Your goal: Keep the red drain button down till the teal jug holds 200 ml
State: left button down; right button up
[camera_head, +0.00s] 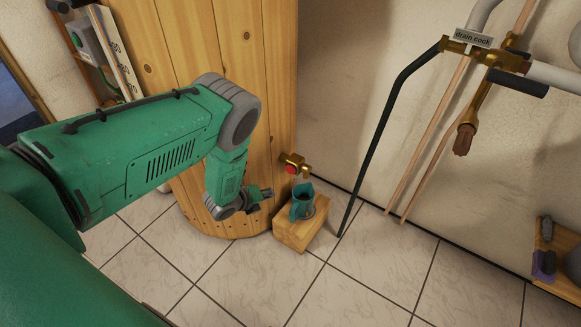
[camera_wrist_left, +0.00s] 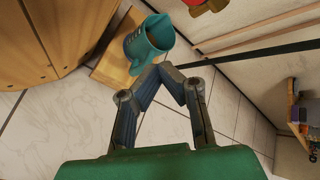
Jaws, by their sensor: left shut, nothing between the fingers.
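The teal jug (camera_head: 303,207) stands on a wooden block (camera_head: 292,236) at the foot of the wooden barrel. The red drain button (camera_head: 290,170) is on a brass fitting (camera_head: 299,160) on the barrel's side, just above the jug. My left gripper (camera_head: 267,192) is shut and empty, left of the jug and a little below the button's height in the picture. In the left wrist view the closed fingertips (camera_wrist_left: 172,70) point toward the jug (camera_wrist_left: 150,42), and the button (camera_wrist_left: 193,2) is cut by the top edge. The liquid level inside the jug cannot be read. My right gripper is not in view.
The wooden barrel (camera_head: 270,90) rises behind my left arm. A black pipe (camera_head: 378,140) runs down the wall right of the jug. Brass pipework labelled drain cock (camera_head: 473,38) is at upper right. A wooden shelf (camera_head: 562,262) stands far right. Tiled floor (camera_head: 370,285) in front is clear.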

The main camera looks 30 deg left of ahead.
aim_at(290, 170)
pick_arm(q)
jog(key=w+b, duration=0.5)
jog(key=w, duration=0.3)
jog(key=shift+w+d, duration=0.2)
jog(key=shift+w, duration=0.15)
jog(key=shift+d, duration=0.1)
dwell(0.5)
jog(key=shift+b, duration=0.3)
dwell(0.5)
jog(key=shift+w+r, duration=0.1)
jog(key=shift+w, duration=0.3)
